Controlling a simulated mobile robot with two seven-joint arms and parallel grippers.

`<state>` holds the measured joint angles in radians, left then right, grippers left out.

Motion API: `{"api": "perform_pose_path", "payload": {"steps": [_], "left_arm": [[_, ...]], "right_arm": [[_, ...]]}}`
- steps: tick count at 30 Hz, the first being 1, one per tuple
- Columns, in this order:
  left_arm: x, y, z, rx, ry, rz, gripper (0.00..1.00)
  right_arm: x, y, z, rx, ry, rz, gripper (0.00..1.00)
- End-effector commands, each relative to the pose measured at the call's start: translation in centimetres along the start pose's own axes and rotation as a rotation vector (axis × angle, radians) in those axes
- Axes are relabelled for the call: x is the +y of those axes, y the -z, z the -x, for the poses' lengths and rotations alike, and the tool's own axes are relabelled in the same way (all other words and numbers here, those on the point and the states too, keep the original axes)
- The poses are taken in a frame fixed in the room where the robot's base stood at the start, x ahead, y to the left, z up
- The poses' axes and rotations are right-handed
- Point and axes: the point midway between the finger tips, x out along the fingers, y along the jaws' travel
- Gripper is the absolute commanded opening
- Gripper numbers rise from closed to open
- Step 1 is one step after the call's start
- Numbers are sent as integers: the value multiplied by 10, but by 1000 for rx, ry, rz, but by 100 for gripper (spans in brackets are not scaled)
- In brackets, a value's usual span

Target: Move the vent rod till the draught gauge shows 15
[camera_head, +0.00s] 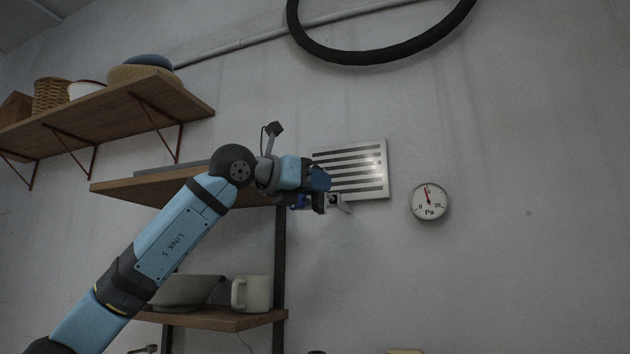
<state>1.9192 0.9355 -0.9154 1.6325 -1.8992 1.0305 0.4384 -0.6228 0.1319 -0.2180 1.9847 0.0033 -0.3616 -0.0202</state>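The draught gauge (429,202) is a round white dial marked Pa on the wall at the right. Its red needle points almost straight up, slightly left, near the mid-scale mark between 0 and 20. A slatted vent plate (374,168) is on the wall left of the gauge. My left gripper (318,205) is in front of the vent's lower left corner, next to a small pale fitting (343,206). The vent rod cannot be made out clearly; the gripper may hide it. Whether the fingers are open or shut does not show. My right gripper is out of view.
A wooden shelf (110,112) with baskets and bowls is at the upper left. Another shelf (130,188) lies behind my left arm, and a lower shelf (225,319) holds a bowl and mug (257,294). A black hose (375,54) hangs above. The wall at right is clear.

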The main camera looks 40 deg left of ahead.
Motion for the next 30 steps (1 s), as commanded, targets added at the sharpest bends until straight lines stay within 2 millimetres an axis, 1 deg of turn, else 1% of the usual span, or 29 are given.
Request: {"api": "perform_pose_path", "payload": {"steps": [4,5,6,8,14,20,22,28,29,30], "left_arm": [[0,0,0,0,0,0,24],[0,0,0,0,0,0,22],[0,0,0,0,0,0,12],[0,0,0,0,0,0,0],[0,1,1,0,0,0,0],[-10,4,15,-1,0,0,0],[-12,1,18,-1,-1,0,0],[-11,0,18,-1,-1,0,0],[-11,0,18,-1,-1,0,16],[-11,0,18,-1,-1,0,24]], "right_arm": [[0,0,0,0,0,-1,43],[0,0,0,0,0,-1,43],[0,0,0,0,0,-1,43],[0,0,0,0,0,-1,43],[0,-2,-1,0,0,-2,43],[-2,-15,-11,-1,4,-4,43],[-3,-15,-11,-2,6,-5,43],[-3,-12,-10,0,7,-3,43],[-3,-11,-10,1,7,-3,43],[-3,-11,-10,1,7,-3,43]]}}
